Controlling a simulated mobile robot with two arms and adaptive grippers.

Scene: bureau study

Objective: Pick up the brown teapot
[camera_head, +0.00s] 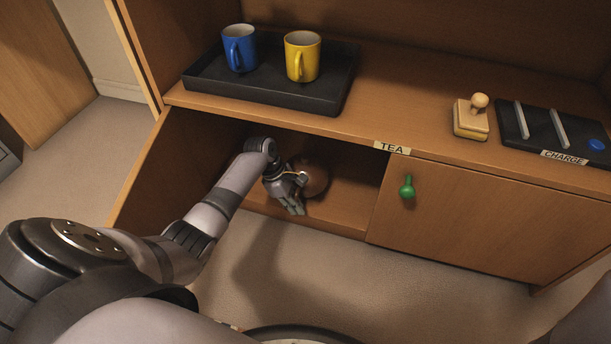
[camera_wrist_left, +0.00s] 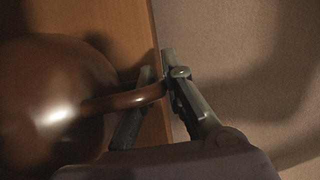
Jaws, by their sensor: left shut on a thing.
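The brown teapot (camera_head: 316,178) sits in the open compartment under the TEA label, partly hidden behind my left gripper (camera_head: 295,199). In the left wrist view the teapot's round, glossy body (camera_wrist_left: 50,100) fills the left side, and its handle (camera_wrist_left: 125,101) reaches to the right between the fingers. My left gripper (camera_wrist_left: 150,95) is shut on that handle. The teapot's base is hidden in the head view, so I cannot tell if it is clear of the compartment floor. My right gripper is not in view.
The compartment's side walls and the shelf above (camera_head: 370,130) hem in my left arm. A black tray (camera_head: 260,91) with a blue mug (camera_head: 239,50) and a yellow mug (camera_head: 302,57) stands on top. A closed door with a green knob (camera_head: 407,187) is to the right. Floor in front is clear.

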